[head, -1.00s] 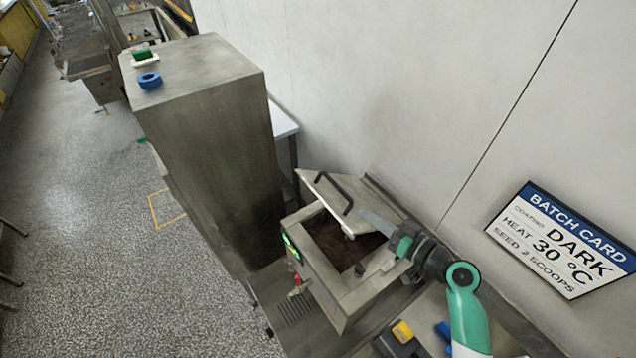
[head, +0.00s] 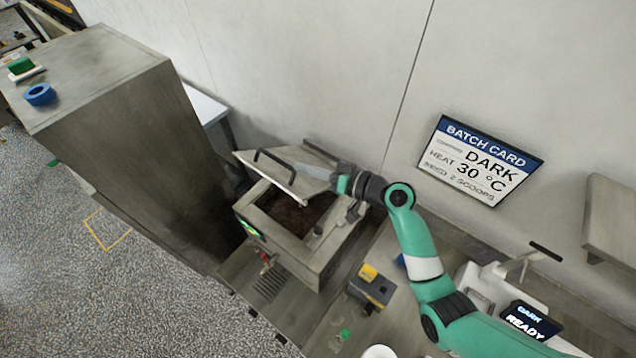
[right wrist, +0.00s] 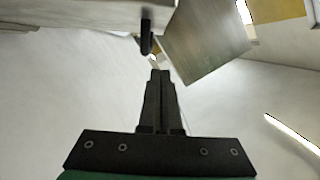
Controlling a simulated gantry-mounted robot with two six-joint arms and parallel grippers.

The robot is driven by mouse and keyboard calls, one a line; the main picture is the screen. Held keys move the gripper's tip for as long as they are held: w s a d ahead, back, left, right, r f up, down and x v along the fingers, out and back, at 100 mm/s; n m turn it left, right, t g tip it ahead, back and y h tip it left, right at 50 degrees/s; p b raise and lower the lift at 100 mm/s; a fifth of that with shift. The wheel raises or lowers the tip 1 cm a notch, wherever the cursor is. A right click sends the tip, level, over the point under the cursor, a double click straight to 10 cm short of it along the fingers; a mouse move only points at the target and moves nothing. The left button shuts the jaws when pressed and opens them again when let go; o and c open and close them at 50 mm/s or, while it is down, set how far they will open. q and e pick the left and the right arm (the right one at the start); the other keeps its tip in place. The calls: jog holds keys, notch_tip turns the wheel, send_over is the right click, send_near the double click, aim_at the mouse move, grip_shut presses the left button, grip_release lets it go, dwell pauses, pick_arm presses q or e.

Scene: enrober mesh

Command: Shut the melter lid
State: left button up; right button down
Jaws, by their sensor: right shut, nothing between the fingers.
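The melter (head: 291,258) is a steel box with dark brown chocolate (head: 292,214) visible in its opening. Its lid (head: 262,163) is a pale metal panel with a black bar handle (head: 272,154). The lid stands raised and tilted, leaving much of the opening uncovered. My right gripper (head: 299,168) is shut and empty, by the lid on its wall side; contact cannot be told. In the right wrist view the shut fingers (right wrist: 160,75) point towards a pale panel, likely the lid (right wrist: 80,14), with a dark handle-like bar (right wrist: 147,36). My left gripper is not in view.
A tall steel cabinet (head: 140,150) stands left of the melter, with a blue ring (head: 39,94) on top. The wall with the batch card (head: 478,160) is behind. A dark grey and yellow item (head: 372,288) and a white machine with a display (head: 530,320) are to the right.

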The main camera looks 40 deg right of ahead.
aim_at(287, 184)
jog(key=shift+w+a+f+b, duration=0.25)
jog(key=shift+w+f+b, duration=0.15)
jog(key=shift+w, duration=0.15)
jog(key=shift+w+a+f+b, duration=0.25)
jog(key=shift+w+f+b, duration=0.15)
jog(key=shift+w, duration=0.1)
jog(key=shift+w+a+r+p, duration=0.3)
jog(key=shift+w+r+p, duration=0.15)
jog(key=shift+w+p, duration=0.3)
jog(key=a+f, duration=0.2)
jog(key=f, duration=0.1)
jog(key=shift+a+f, duration=0.15)
jog(key=shift+a, duration=0.05)
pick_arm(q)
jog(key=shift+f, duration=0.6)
pick_arm(e)
jog(key=shift+f, duration=0.1)
